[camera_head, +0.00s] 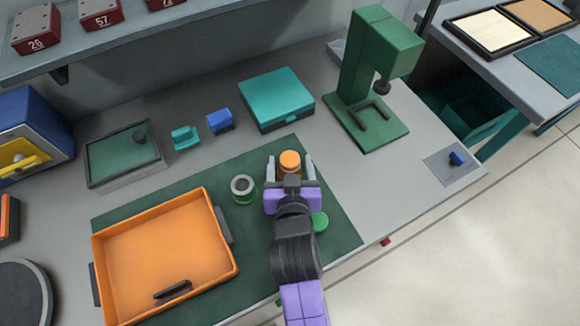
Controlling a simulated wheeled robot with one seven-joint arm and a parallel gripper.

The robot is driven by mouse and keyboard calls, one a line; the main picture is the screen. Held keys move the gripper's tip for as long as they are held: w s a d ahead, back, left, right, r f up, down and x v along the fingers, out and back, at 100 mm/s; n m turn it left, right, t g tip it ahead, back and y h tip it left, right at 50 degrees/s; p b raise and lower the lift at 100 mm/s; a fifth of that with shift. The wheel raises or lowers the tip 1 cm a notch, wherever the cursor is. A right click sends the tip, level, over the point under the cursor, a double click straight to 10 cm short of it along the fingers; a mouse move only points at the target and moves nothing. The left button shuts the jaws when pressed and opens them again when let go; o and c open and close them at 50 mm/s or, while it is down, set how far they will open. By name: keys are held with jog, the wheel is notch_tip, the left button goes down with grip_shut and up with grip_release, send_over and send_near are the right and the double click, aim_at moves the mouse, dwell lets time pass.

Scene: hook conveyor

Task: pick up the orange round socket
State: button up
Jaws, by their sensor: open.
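The orange round socket (289,160) is a short cylinder standing near the back edge of the dark green mat (335,215). My gripper (289,166) is open, with one finger to the left of the socket and one to the right. The socket shows between the fingertips. I cannot tell whether either finger touches it. Its lower part is partly hidden by my gripper.
A grey-green round part (243,189) stands left of my gripper, and a green round piece (320,221) lies to its right. An orange tray (165,250) fills the mat's left. Behind are a teal case (277,97) and a green press (365,75).

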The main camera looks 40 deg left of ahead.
grip_shut()
jog(key=shift+r, duration=0.1)
dwell(0.3)
